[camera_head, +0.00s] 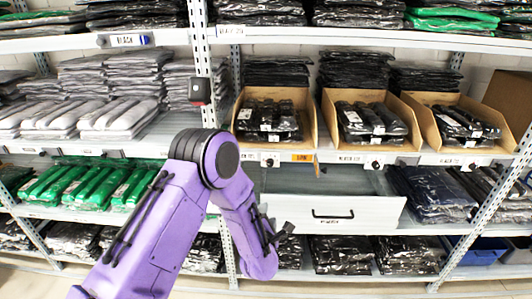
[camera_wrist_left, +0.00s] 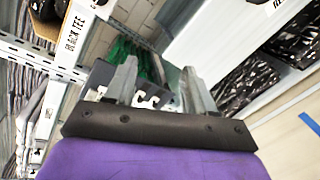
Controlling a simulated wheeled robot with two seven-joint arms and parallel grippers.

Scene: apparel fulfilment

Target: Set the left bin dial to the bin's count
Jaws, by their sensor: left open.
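The left bin (camera_head: 238,112) is an open cardboard bin on the middle shelf, holding several dark bagged garments (camera_head: 268,117). Its small dark dial (camera_head: 270,163) sits on the shelf's front edge below it; the setting is too small to read. My left gripper (camera_head: 284,232) is low in front of the shelf, below and slightly right of the dial and apart from it. The left wrist view shows its two fingers (camera_wrist_left: 159,72) spread, with nothing clearly held between them. My right gripper is not in view.
Two similar bins, a middle one (camera_head: 411,140) and a right one (camera_head: 494,145), stand alongside with their own dials (camera_head: 375,165). An orange tag (camera_head: 303,158) is right of the left dial. A white drawer (camera_head: 350,208) juts out below. A metal upright (camera_head: 199,60) stands left of the bin.

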